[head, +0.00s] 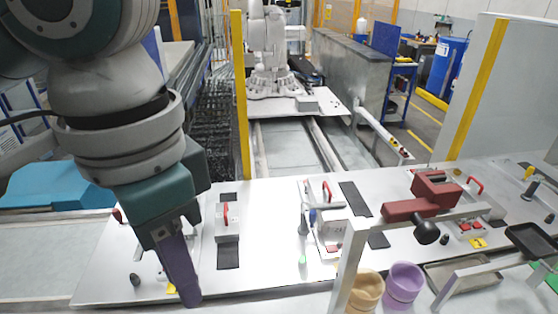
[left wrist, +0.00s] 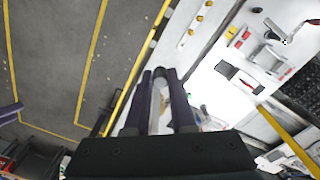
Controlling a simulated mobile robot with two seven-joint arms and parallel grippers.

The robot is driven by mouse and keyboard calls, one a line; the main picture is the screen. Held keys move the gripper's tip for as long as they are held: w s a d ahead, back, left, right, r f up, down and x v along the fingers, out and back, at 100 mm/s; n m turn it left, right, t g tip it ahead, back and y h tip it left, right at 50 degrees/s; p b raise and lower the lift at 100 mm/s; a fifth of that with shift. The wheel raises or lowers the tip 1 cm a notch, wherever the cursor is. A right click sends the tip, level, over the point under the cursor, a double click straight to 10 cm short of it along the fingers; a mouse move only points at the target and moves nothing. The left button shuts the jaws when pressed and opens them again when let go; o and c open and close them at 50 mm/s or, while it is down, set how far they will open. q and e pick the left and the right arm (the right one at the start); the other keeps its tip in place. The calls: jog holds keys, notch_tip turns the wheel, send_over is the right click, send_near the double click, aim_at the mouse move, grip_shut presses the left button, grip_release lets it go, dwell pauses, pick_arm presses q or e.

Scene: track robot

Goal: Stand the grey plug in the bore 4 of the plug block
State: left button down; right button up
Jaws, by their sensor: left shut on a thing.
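My left gripper (head: 187,297) reaches down from the left in the head view, its purple fingers low over the left part of the white worktop. In the left wrist view the two fingers of the left gripper (left wrist: 160,74) stand close together. A pale grey piece, which looks like the grey plug (left wrist: 157,106), shows between them; its far end is hard to make out. In the head view the fingers hide it. I cannot pick out the plug block or its bore 4 for certain; the gripper covers part of the worktop. My right gripper is in neither view.
A white fixture with a red handle (head: 228,218) stands right of my gripper. Another white fixture (head: 333,236) stands mid-worktop, and a red clamp-like device (head: 432,192) farther right. Orange (head: 366,290) and purple (head: 403,284) cups sit near the front. A yellow post (head: 241,95) rises behind.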

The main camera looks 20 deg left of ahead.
pick_arm(q)
jog(key=w+a+f+m+b, duration=0.1)
jog(key=w+f+m+b, duration=0.1)
jog(key=f+m+b, duration=0.4)
jog(key=w+a+f+m+b, duration=0.2)
jog(key=f+m+b, duration=0.4)
jog(key=f+b, duration=0.5)
jog(key=w+a+f+m+b, duration=0.1)
jog(key=w+f+m+b, duration=0.3)
jog(key=f+b, duration=0.5)
jog(key=shift+w+a+f+m, duration=0.1)
jog(key=shift+f+m, duration=0.35)
jog(key=shift+f, duration=0.85)
jog(key=shift+s+a+f+m, duration=0.15)
jog(key=shift+f+m, duration=0.25)
jog(key=shift+f, duration=0.9)
jog(key=shift+w+a+f+m, duration=0.15)
jog(key=shift+f+m, duration=0.3)
jog(key=shift+f, duration=0.85)
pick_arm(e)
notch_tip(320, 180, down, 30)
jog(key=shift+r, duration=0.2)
pick_arm(q)
jog(key=shift+a+f, duration=0.1)
jog(key=shift+f, duration=0.05)
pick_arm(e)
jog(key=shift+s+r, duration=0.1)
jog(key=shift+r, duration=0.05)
